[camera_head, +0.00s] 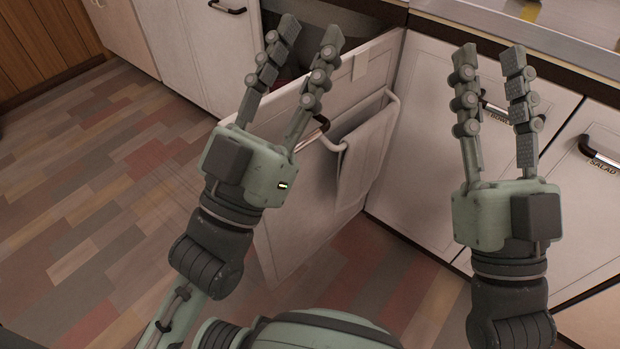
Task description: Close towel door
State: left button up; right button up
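The towel door (300,215) is a light cabinet front that stands pulled out from the cabinet row, with a dark opening behind it. A white rail (334,146) on its face carries a grey towel (366,152). Its dark, copper-toned handle (313,136) shows beside my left gripper. My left gripper (308,32) is open and empty, over the door's upper edge in the picture and hiding part of it. My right gripper (488,58) is open and empty in front of the cabinet to the right. I cannot tell whether either gripper touches anything.
Closed cabinet fronts with dark handles stand on both sides; one at right (603,150) has a "SALAD" label. A countertop (555,40) runs along the upper right. The patchwork wood floor (100,190) is clear at left.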

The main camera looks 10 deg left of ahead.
aim_at(285, 238)
jog(key=i+l+u, duration=0.1)
jog(key=l+u, duration=0.2)
jog(key=i+l+u, duration=0.1)
jog(key=l+u, duration=0.7)
jog(key=k+j+z, duration=0.1)
jog(key=k, duration=0.15)
